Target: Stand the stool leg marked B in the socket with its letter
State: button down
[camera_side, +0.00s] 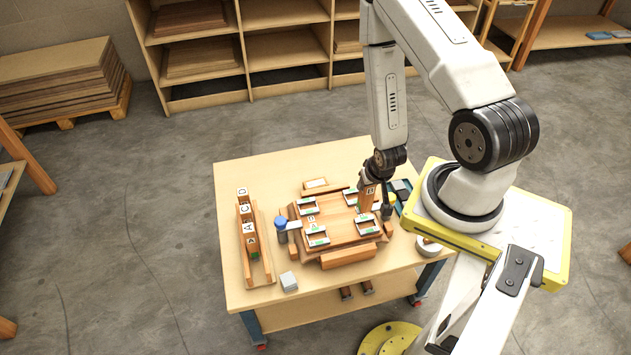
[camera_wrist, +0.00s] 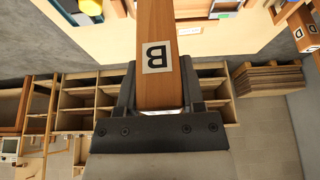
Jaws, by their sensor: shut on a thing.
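The stool leg marked B (camera_side: 367,199) is a reddish-brown wooden block with a white letter label. My gripper (camera_side: 374,176) is shut on it and holds it roughly upright. In the wrist view the same leg (camera_wrist: 157,25) runs between both fingers of my gripper (camera_wrist: 158,98), with its B label facing the camera. The wooden stool seat (camera_side: 340,232) lies on the table with several white-framed sockets. The leg's lower end is by the back right socket (camera_side: 350,198); I cannot tell whether it is above it or in it. The socket letters are mostly too small to read.
A narrow rack (camera_side: 263,250) on the table's left holds other legs, with A, C and D labels readable. The table's (camera_side: 240,293) front left corner is bare.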

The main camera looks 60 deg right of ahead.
aim_at(372, 201)
jog(key=shift+s+d+f+m, duration=0.1)
jog(key=shift+s+d+m, duration=0.25)
jog(key=shift+s, duration=0.45)
jog(key=shift+f, duration=3.65)
dwell(1.0)
grip_release()
dwell(0.4)
jog(key=shift+r, duration=0.1)
